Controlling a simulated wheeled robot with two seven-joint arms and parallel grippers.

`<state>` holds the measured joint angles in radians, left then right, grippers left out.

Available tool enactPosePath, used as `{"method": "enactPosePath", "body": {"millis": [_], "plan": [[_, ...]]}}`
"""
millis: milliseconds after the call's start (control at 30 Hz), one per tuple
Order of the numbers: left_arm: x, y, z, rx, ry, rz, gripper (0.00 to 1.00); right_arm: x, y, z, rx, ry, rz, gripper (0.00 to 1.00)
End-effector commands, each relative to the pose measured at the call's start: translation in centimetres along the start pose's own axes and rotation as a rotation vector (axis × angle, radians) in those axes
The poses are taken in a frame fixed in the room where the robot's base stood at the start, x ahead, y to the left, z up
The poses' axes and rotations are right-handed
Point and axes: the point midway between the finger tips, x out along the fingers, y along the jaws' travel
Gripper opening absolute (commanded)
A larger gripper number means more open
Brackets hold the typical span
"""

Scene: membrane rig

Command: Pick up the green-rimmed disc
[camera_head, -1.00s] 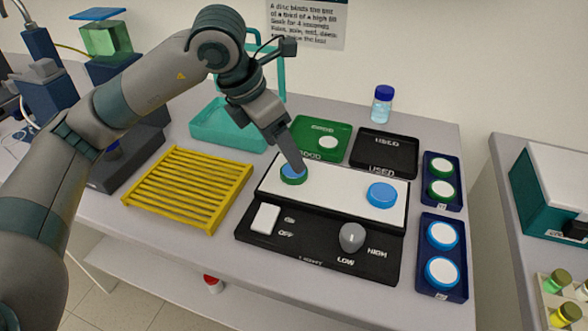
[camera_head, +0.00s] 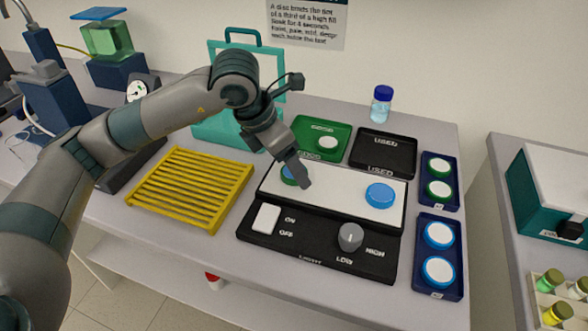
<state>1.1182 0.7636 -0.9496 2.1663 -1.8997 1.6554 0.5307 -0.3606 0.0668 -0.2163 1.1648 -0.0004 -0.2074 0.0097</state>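A green-rimmed disc with a blue face (camera_head: 288,177) lies at the left of the white panel (camera_head: 335,193) on the black light box. My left gripper (camera_head: 304,184) is low over the panel at the disc's right side and hides part of it. I cannot tell whether its fingers touch the disc or how far apart they are. Other green-rimmed discs with white faces lie in the upper blue holder (camera_head: 439,168), and a white disc (camera_head: 328,143) lies in the green tray (camera_head: 307,128). My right gripper is out of view.
A blue-rimmed disc (camera_head: 380,194) lies on the panel's right. A grey knob (camera_head: 350,237) and white switch (camera_head: 266,218) stand in front. The black used tray (camera_head: 383,150) is behind, a yellow rack (camera_head: 188,190) is left, and a bottle (camera_head: 381,104) stands at the back.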

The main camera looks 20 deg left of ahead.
Motion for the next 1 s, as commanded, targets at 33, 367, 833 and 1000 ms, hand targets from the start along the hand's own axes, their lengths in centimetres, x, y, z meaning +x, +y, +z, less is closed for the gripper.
{"method": "enactPosePath", "body": {"millis": [33,367,833,1000], "plan": [[0.29,-0.01,-0.01,0.0,0.001,0.0,0.68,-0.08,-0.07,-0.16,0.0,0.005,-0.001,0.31],[0.62,0.01,0.0,0.0,-0.001,0.001,0.68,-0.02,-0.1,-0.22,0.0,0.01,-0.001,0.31],[0.59,0.0,0.01,0.0,-0.001,0.001,0.24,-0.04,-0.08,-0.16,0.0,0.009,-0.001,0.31],[0.57,0.0,0.02,0.0,-0.001,0.001,0.24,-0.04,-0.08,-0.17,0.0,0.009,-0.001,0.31]]}}
